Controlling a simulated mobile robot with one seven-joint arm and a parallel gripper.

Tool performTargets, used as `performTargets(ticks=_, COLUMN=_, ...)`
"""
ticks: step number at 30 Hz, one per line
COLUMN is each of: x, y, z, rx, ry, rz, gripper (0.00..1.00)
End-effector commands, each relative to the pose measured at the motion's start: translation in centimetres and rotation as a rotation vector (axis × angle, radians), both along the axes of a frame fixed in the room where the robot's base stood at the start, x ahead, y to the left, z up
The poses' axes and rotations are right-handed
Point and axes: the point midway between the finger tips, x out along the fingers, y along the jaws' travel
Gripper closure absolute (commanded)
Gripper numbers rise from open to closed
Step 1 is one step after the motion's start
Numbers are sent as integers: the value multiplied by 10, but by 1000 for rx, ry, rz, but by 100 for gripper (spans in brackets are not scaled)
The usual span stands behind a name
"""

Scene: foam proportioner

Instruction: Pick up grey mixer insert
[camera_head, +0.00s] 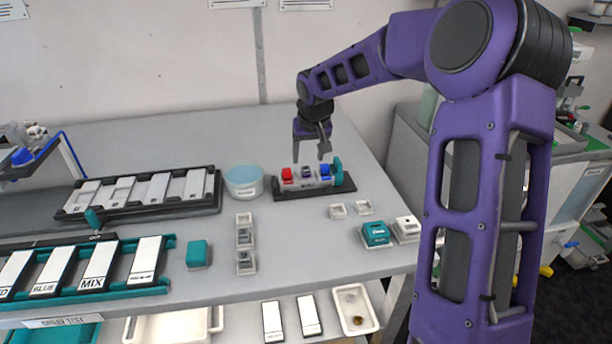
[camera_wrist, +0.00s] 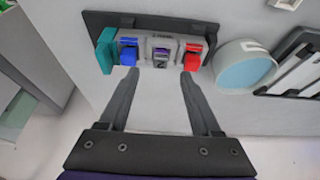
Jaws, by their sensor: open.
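A grey block device (camera_head: 312,184) sits on a dark base plate on the table, with a teal end piece at its right. It holds a red insert (camera_head: 287,174), a blue insert (camera_head: 325,172) and, between them, a small grey insert with a dark and purple face (camera_wrist: 161,57), which looks like the mixer insert. The middle insert also shows in the head view (camera_head: 306,172). My gripper (camera_head: 311,158) is open and empty above the device. In the wrist view my fingers (camera_wrist: 158,77) point at the device, their tips either side of the middle insert's line.
A round tub with blue content (camera_head: 243,180) stands left of the device. A dark rack of white plates (camera_head: 140,192) lies further left. Small grey-white boxes (camera_head: 245,238) stand in front. Teal (camera_head: 376,234) and white blocks are at the front right.

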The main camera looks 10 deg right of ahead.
Motion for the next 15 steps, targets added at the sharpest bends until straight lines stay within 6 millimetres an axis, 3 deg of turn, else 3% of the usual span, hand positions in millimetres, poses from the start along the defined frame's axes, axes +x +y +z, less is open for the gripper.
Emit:
performTargets(ticks=5, x=4, y=1, z=-10, rx=1, ry=0, rz=0, gripper=35)
performTargets(ticks=15, x=22, y=1, z=-51, rx=1, ry=0, rz=0, gripper=35)
